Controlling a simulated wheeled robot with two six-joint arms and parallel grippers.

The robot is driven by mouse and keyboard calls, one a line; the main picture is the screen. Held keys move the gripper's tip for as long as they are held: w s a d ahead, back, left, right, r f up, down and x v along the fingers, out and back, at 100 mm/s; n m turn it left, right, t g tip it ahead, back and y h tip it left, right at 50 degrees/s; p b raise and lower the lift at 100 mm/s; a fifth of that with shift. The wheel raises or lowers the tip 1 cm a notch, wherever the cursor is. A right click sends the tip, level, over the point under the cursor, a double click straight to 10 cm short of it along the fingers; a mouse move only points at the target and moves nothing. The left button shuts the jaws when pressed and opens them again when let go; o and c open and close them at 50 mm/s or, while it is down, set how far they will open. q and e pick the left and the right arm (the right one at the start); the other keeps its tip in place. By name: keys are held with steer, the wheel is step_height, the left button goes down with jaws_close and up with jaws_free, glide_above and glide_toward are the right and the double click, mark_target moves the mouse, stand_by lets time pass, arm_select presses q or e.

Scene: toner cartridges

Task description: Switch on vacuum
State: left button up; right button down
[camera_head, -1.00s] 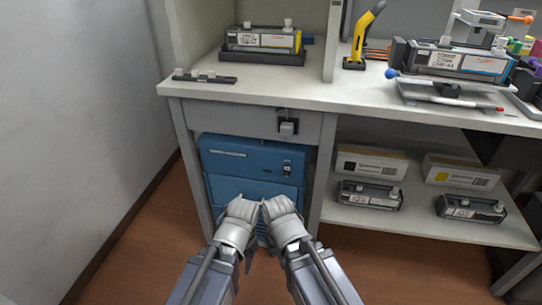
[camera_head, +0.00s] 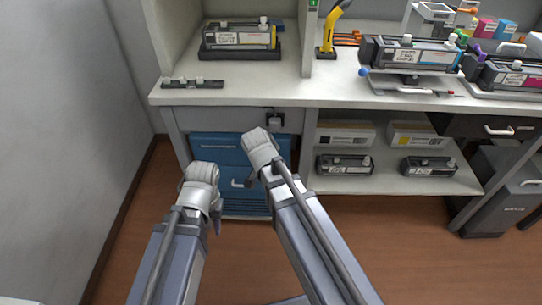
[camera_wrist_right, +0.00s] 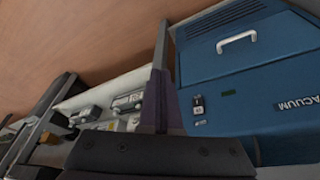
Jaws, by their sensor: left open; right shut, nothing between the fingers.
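The vacuum is a blue box (camera_head: 222,148) under the left part of the counter, with a pale handle on its front. My arms hide part of it. The right wrist view shows its blue side close up (camera_wrist_right: 262,75), lettered "VACUUM", with a small black-and-white rocker switch (camera_wrist_right: 198,104). My right gripper (camera_head: 257,148) is in front of the vacuum's right part; its closed fingers (camera_wrist_right: 160,92) are empty and appear left of the switch in the wrist view. My left gripper (camera_head: 200,176) is open, lower and to the left, in front of the vacuum.
The counter (camera_head: 240,94) overhangs the vacuum, with a small latch (camera_head: 274,119) under its edge. A shelf (camera_head: 400,183) with cartridges and boxes stands to the right, a wall (camera_head: 70,120) to the left. The wooden floor in front looks clear.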

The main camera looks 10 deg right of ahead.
steer(key=w+a+r+m+t+h, duration=0.2)
steer(key=w+m, duration=0.4)
steer(key=m, duration=0.4)
steer(key=shift+a+r+h, duration=0.4)
steer(key=shift+a+r, duration=0.1)
steer(key=shift+a, duration=0.05)
steer(key=w+d+f+b, duration=0.6)
steer(key=w+f+b, duration=0.1)
steer(key=f+b, duration=0.1)
steer(key=shift+w+f+b, duration=0.15)
steer(key=shift+f+b, duration=0.2)
